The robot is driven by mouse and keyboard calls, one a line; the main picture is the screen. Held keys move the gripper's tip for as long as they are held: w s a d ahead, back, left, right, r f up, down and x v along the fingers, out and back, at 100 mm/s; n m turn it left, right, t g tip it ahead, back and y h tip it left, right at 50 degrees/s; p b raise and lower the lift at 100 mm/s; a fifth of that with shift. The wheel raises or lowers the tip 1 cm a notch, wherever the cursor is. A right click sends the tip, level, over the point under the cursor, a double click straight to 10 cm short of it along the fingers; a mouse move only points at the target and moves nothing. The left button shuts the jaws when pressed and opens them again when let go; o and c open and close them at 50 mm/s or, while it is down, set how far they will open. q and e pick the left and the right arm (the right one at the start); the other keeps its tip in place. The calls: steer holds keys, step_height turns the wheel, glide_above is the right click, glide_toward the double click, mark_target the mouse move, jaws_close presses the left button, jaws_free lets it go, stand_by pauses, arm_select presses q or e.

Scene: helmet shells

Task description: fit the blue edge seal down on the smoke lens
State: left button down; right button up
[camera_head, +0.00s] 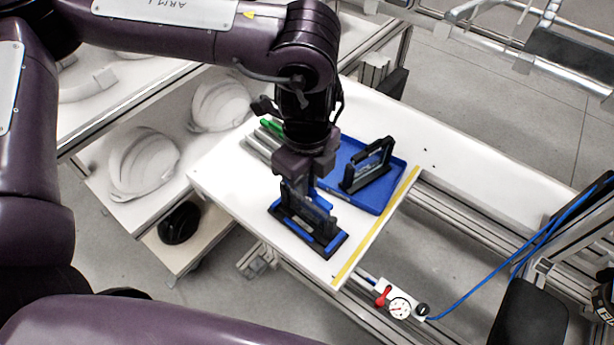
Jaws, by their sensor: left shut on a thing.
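My left gripper (300,192) points down over the front part of the white table and is shut on a piece with blue edges, which I take for the blue edge seal (322,201). The fingers hide much of it. Directly below is a black holder with blue strips (322,243), with a dark upright plate in it that looks like the smoke lens (292,203). Seal and lens overlap in this view, so I cannot tell whether they touch or how far the seal is down. My right gripper is not in view.
A blue tray (377,204) behind and to the right holds a black upright frame (368,165). Grey bars and a green piece (272,127) lie at left. White helmet shells (143,163) sit on a shelf. A yellow strip (376,228) marks the table's right edge.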

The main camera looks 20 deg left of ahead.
arm_select(q)
steer(key=shift+f+b, duration=0.5)
steer(key=shift+f, duration=0.2)
steer(key=c, duration=1.4)
jaws_free()
steer(key=shift+o, duration=0.2)
step_height(320, 180, up, 8)
steer(key=shift+f, duration=0.1)
